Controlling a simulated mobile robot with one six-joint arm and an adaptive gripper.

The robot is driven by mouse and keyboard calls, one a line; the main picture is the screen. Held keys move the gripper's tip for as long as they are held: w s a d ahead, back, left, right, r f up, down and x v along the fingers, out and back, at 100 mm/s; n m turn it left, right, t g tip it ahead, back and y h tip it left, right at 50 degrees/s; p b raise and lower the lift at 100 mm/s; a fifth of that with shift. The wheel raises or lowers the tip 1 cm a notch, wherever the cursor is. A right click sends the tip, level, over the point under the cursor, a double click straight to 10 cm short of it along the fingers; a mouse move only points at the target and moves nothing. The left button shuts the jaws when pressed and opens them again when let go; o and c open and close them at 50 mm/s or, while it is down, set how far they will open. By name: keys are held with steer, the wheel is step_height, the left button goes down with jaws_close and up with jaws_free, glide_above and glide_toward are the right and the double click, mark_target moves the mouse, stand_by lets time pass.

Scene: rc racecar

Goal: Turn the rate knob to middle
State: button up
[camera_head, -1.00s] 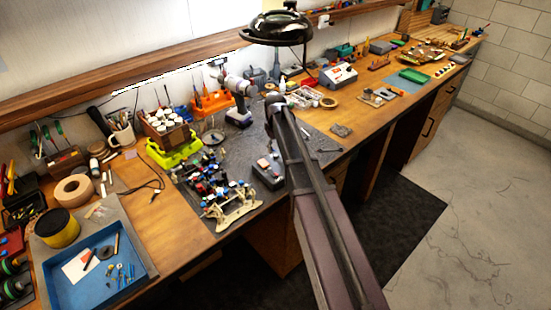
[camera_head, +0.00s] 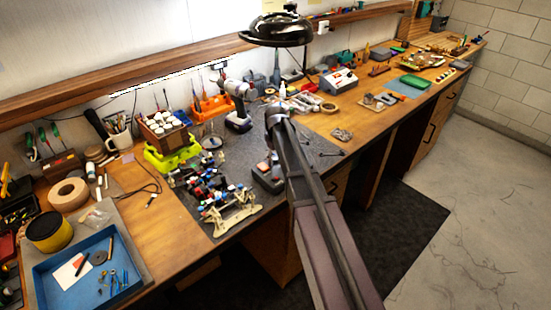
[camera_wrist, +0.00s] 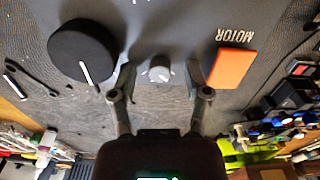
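A dark grey control box (camera_head: 266,184) lies on the mat beside the car, partly hidden by my arm in the head view. In the wrist view its panel (camera_wrist: 190,25) fills the top. It carries a small pale knob (camera_wrist: 158,73), a large black knob (camera_wrist: 82,50) with a white pointer line, and an orange switch (camera_wrist: 231,68) beside the word MOTOR, seen upside down. No rate label is readable. My gripper (camera_wrist: 160,70) is open, with one finger on each side of the small pale knob. I cannot tell whether they touch it. The head view hides the fingers behind my arm.
The partly built car (camera_head: 215,195) stands left of the box, with a yellow-green stand (camera_head: 172,158) behind it. A black lamp (camera_head: 277,30) hangs above the bench. A blue tray (camera_head: 85,270) sits at the front left.

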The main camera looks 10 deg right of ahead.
jaws_close()
steer(key=shift+m, duration=0.4)
steer(key=m, duration=0.9)
stand_by(0.5)
steer(key=shift+o, duration=0.4)
jaws_free()
